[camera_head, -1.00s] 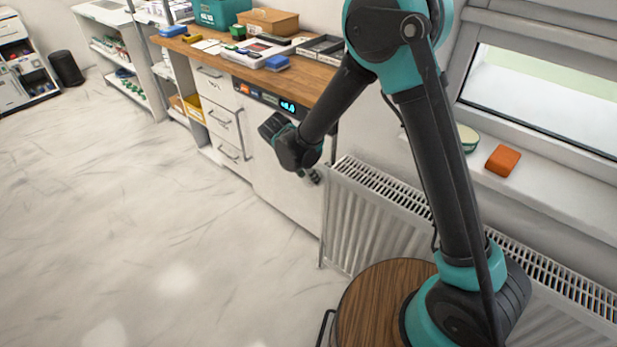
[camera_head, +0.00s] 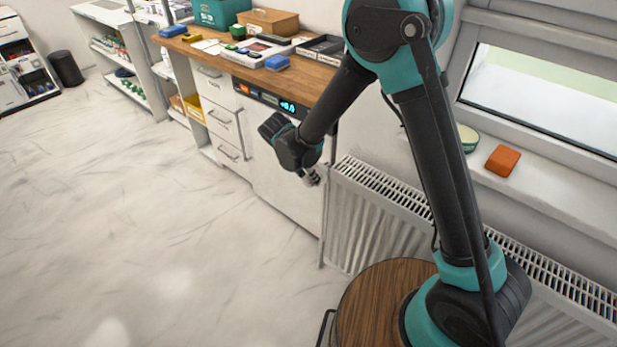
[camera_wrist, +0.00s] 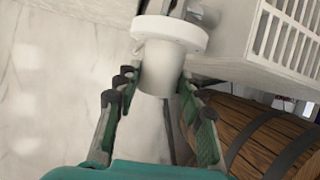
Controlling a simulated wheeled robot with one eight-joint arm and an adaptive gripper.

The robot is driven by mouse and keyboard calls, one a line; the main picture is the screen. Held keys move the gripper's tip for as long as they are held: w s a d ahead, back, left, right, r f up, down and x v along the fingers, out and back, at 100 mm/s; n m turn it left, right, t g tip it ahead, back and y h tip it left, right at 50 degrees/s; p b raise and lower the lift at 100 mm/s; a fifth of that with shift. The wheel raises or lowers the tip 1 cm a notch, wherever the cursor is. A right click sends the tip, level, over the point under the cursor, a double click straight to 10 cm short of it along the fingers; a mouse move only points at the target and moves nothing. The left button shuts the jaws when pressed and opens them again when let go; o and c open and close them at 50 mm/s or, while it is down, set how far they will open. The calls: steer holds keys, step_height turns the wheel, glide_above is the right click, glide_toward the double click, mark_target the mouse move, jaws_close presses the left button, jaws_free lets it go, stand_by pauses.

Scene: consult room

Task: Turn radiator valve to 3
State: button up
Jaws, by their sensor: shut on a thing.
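The radiator valve (camera_wrist: 165,62) is a white round knob with a wider collar, at the upper middle of the wrist view. My gripper (camera_wrist: 158,82) has one finger on each side of the knob's body and is shut on it. The scale numbers are not readable, so I cannot tell the valve's setting. In the head view my gripper (camera_head: 313,177) is small, at the left end of the white radiator (camera_head: 375,184). The valve cannot be made out clearly there. The radiator's slotted grille (camera_wrist: 285,35) shows at upper right in the wrist view.
A white drawer cabinet (camera_head: 222,125) with a wooden worktop (camera_head: 316,78) stands just left of the radiator. Above the radiator, the windowsill (camera_head: 545,195) holds an orange block (camera_head: 502,161). The pale floor (camera_head: 130,240) at left is open.

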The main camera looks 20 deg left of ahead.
stand_by(0.5)
steer(key=o, duration=1.2)
steer(key=shift+c, duration=0.2)
steer(key=v, duration=1.2)
